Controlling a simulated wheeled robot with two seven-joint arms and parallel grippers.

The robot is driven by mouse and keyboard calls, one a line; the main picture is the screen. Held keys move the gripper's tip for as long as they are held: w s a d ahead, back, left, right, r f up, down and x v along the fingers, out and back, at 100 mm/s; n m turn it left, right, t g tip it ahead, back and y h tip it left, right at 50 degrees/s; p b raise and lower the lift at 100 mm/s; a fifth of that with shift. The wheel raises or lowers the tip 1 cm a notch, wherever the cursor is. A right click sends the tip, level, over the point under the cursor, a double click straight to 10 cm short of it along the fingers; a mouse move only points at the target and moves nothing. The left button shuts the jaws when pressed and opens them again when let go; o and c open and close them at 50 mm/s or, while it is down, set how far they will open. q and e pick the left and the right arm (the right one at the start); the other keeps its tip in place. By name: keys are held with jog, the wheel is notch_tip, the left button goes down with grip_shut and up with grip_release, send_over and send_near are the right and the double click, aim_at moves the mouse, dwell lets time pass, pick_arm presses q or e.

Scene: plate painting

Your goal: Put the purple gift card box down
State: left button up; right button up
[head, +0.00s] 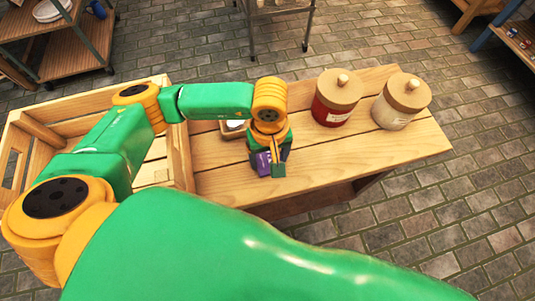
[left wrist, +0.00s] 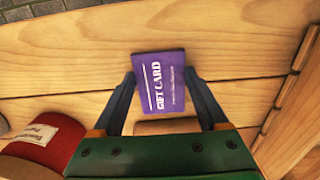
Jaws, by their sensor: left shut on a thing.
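The purple gift card box (head: 263,162) is at my left gripper (head: 270,163), over the front part of the wooden table (head: 335,158). In the left wrist view the purple box (left wrist: 161,82) shows its white "GIFT CARD" lettering. It sits between the two dark fingers of my left gripper (left wrist: 160,82), which is shut on it. I cannot tell whether the box touches the tabletop. The gripper hides part of it in the head view. My right gripper is not in view.
A red jar (head: 334,104) and a cream jar (head: 396,106), both with wooden lids, stand at the table's right. A wooden crate (head: 181,137) is at the left. A small tray (head: 232,130) is partly hidden behind my left arm. The tabletop's right front is clear.

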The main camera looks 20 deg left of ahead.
pick_arm(q)
jog(key=shift+w+r, duration=0.1)
jog(key=shift+r, duration=1.2)
jog(key=shift+c, duration=0.2)
jog(key=s+d+r, duration=0.8)
jog(key=d+r, duration=0.2)
jog(key=d, duration=0.1)
jog(key=shift+s+r, duration=0.2)
jog(key=shift+s, duration=0.1)
jog(key=shift+w, duration=0.1)
jog(key=w+a+r+m, duration=0.3)
jog(key=w+a, duration=0.1)
jog(key=a, duration=0.5)
jog(key=w+a+r+m, duration=0.2)
jog(key=w+a+m, duration=0.2)
jog(key=a, duration=0.5)
notch_tip(320, 180, up, 8)
jog(key=p, duration=1.3)
jog(key=shift+w, duration=0.25)
